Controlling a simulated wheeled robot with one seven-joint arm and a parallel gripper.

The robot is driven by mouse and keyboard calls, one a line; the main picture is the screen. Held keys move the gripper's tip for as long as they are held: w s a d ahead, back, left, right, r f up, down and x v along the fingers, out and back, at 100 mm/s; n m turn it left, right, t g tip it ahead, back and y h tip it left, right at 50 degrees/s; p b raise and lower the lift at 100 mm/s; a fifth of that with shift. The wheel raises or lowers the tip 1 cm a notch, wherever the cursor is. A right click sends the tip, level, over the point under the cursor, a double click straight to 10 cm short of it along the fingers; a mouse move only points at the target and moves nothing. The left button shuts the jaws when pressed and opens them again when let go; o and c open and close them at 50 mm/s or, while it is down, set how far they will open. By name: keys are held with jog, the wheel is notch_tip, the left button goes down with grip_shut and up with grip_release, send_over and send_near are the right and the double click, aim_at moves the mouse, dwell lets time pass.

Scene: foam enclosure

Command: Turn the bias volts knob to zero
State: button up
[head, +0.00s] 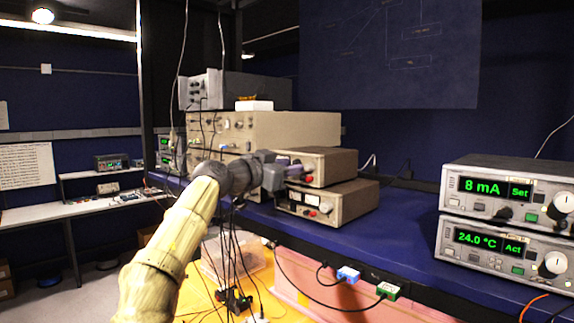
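My arm reaches in from the lower left, and my gripper (292,170) is at the front of the upper of two stacked beige instruments (335,164). The gripper covers the left part of that front panel. A red terminal (309,180) shows just right of and below it. The lower beige instrument (345,202) has a meter and a red terminal. No label reading bias volts is legible, and I cannot make out that knob; it may be behind the gripper. I cannot tell whether the fingers are open, shut or touching anything.
Two displays reading 8 mA (482,186) and 24.0 °C (480,240) stand at the right on the blue bench (395,236). A larger beige rack unit (285,128) stands behind my gripper. Black cables (228,262) hang below it. The bench between the instruments is mostly clear.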

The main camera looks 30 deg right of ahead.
jog(key=shift+c, duration=0.2)
grip_shut()
jog(key=shift+n, duration=0.3)
